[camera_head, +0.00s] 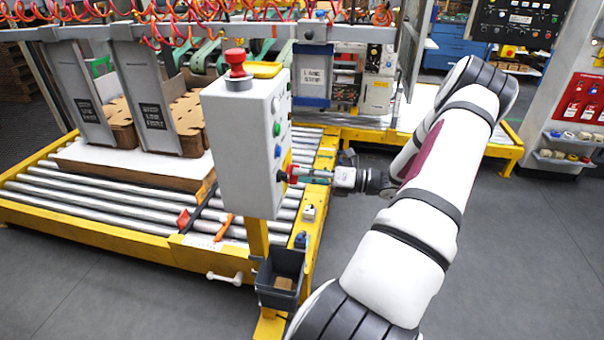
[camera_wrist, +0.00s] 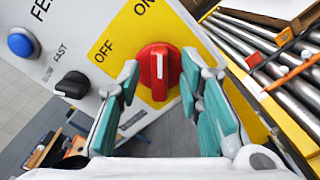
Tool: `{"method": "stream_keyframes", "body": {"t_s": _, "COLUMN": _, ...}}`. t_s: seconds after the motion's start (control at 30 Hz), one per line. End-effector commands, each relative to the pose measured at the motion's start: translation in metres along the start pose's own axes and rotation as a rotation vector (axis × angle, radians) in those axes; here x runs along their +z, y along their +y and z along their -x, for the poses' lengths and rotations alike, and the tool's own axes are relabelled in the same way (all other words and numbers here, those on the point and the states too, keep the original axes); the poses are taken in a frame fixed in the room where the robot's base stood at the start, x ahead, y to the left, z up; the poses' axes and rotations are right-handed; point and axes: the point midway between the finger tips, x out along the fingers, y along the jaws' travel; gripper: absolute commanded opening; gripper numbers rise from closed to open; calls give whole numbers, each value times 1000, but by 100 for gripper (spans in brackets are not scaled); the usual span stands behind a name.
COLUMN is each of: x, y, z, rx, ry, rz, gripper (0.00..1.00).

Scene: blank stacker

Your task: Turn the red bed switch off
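The red bed switch (camera_wrist: 158,70) is a rotary knob with a white mark on a yellow plate (camera_wrist: 118,58) lettered OFF and ON. The mark points up in the wrist view, nearer ON than OFF. My gripper (camera_wrist: 160,80) is open, with one teal-padded finger on each side of the knob. A small gap seems to show at both sides; I cannot tell if either finger touches. In the head view my gripper (camera_head: 303,174) reaches the right face of the grey control box (camera_head: 240,150), where the fingers hide most of the knob.
A black FAST/SLOW knob (camera_wrist: 72,85) and a blue button (camera_wrist: 21,42) sit on the same panel. A red mushroom button (camera_head: 236,62) tops the box. Roller conveyor (camera_head: 90,205) lies behind it, and a dark bin (camera_head: 280,278) hangs below. Floor at right is clear.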

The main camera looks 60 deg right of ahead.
Motion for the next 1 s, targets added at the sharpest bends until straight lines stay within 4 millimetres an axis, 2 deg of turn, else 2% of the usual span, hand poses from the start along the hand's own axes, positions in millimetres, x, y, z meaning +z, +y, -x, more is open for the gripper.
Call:
{"method": "stream_keyframes", "body": {"t_s": 0.37, "x": 0, "y": 0, "z": -7, "rx": 0, "ry": 0, "rz": 1, "gripper": 33}}
{"method": "stream_keyframes", "body": {"t_s": 0.4, "x": 0, "y": 0, "z": -7, "rx": 0, "ry": 0, "rz": 1, "gripper": 31}}
{"method": "stream_keyframes", "body": {"t_s": 0.53, "x": 0, "y": 0, "z": -7, "rx": 0, "ry": 0, "rz": 1, "gripper": 2}}
{"method": "stream_keyframes", "body": {"t_s": 0.57, "x": 0, "y": 0, "z": -7, "rx": 0, "ry": 0, "rz": 1, "gripper": 0}}
{"method": "stream_keyframes", "body": {"t_s": 1.0, "x": 0, "y": 0, "z": -7, "rx": -1, "ry": 1, "rz": 51, "gripper": 0}}
